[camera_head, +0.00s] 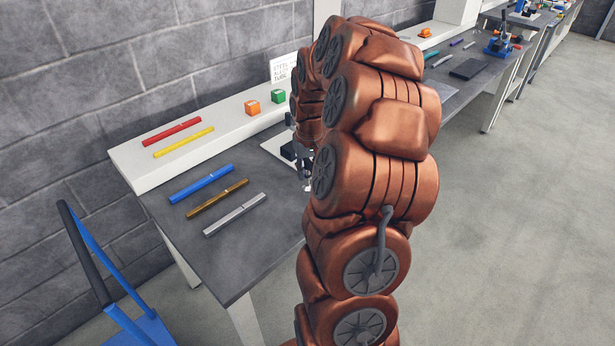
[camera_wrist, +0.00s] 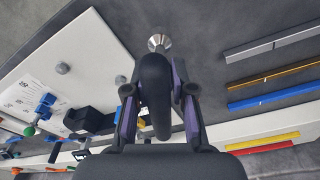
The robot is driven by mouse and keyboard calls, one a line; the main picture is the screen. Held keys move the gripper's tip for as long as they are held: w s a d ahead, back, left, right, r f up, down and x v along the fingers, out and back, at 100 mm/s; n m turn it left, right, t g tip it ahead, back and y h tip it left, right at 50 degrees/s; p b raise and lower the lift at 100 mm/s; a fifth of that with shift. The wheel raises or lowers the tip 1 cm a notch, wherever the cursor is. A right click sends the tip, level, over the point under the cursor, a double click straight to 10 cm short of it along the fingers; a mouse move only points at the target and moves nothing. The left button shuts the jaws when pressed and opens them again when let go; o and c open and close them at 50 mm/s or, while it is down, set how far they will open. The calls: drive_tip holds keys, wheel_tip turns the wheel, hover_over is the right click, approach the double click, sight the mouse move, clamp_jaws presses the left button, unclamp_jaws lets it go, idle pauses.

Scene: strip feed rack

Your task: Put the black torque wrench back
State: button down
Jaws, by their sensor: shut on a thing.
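The black torque wrench (camera_wrist: 153,80) is in my gripper (camera_wrist: 154,92), its dark handle between the two purple-padded fingers in the wrist view. Its silver round head (camera_wrist: 159,42) sticks out past the fingertips over the grey bench top. In the head view my gripper (camera_head: 304,165) is low over the bench, partly hidden by my arm; a bright silver end shows just below it. A white board (camera_wrist: 100,38) with grey pegs (camera_wrist: 62,68) lies beside the wrench in the wrist view. I cannot tell whether the wrench touches the bench.
Blue (camera_head: 202,184), bronze (camera_head: 217,199) and grey (camera_head: 235,214) strips lie on the bench. A black block (camera_wrist: 88,120) stands on the board. A blue cart (camera_head: 140,325) is front left.

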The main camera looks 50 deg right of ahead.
sight(307, 179)
wheel_tip(307, 179, down, 3)
drive_tip(key=shift+s+r+p, duration=0.1)
drive_tip(key=shift+r+p, duration=0.1)
drive_tip(key=shift+p, duration=0.5)
drive_tip(key=shift+f, duration=0.2)
drive_tip(key=shift+f, duration=0.1)
drive_tip(key=shift+f+b, duration=0.1)
drive_tip(key=shift+b, duration=0.2)
drive_tip(key=c, duration=1)
unclamp_jaws()
drive_tip(key=shift+r, duration=0.45)
drive_tip(key=r+b, duration=0.1)
drive_tip(key=r, duration=0.2)
drive_tip(key=r+b, duration=0.1)
drive_tip(key=r, duration=0.3)
drive_tip(key=s+r+b, duration=0.1)
drive_tip(key=r, duration=0.2)
drive_tip(key=shift+a+r, duration=0.15)
drive_tip(key=shift+a, duration=0.1)
drive_tip(key=shift+a+r+b, duration=0.15)
drive_tip(key=shift+r+b, duration=0.15)
drive_tip(key=shift+r, duration=0.3)
